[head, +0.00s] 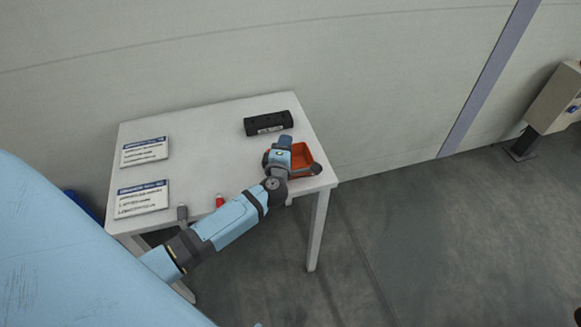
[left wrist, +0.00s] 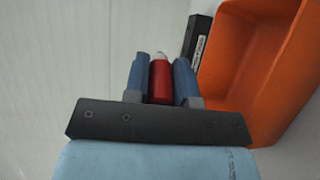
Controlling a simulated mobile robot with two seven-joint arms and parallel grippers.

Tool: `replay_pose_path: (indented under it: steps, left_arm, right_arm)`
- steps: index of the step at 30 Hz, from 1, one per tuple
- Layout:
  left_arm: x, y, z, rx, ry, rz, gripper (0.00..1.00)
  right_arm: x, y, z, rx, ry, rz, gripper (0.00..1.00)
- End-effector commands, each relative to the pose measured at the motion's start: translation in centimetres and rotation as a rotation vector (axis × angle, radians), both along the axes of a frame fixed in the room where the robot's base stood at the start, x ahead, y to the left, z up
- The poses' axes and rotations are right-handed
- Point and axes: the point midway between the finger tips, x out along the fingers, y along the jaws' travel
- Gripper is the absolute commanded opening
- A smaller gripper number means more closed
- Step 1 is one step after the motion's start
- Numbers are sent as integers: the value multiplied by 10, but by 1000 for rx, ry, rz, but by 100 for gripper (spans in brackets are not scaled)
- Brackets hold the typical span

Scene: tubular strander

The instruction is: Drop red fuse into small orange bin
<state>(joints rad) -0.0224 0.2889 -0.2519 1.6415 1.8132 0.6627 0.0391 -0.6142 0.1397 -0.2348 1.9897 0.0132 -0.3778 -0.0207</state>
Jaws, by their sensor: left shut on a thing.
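A red fuse (left wrist: 160,82) with a pale tip is held between the two blue fingers of my left gripper (left wrist: 158,72) in the left wrist view. The small orange bin (left wrist: 262,35) is just to the right of the held fuse there, and the fuse appears outside its wall. In the head view my left gripper (head: 285,143) is at the bin's left side, and the orange bin (head: 303,157) is partly covered by my wrist. The held fuse is hidden in the head view. My right gripper is not in view.
A white table (head: 215,130) carries a black box (head: 268,123) behind the bin and two instruction signs (head: 144,151) at left. A second red piece (head: 219,201) and a grey piece (head: 182,213) are at the front edge by my arm. The table's middle is clear.

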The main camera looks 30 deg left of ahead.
Motion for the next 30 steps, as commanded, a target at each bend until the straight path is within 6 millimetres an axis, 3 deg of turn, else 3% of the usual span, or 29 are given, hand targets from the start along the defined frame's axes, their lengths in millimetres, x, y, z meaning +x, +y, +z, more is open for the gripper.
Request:
replay_pose_path:
  steps: [4,5,8,20,30]
  left_arm:
    - [0,0,1,0,0,0,0]
    - [0,0,1,0,0,0,31]
    - [0,0,1,0,0,0,54]
    - [-8,-4,0,0,1,-1,54]
    - [-72,-31,-1,-2,2,-1,54]
  right_arm:
    - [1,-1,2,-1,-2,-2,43]
    - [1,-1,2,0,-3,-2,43]
    - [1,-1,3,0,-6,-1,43]
    - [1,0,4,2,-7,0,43]
    - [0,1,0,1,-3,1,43]
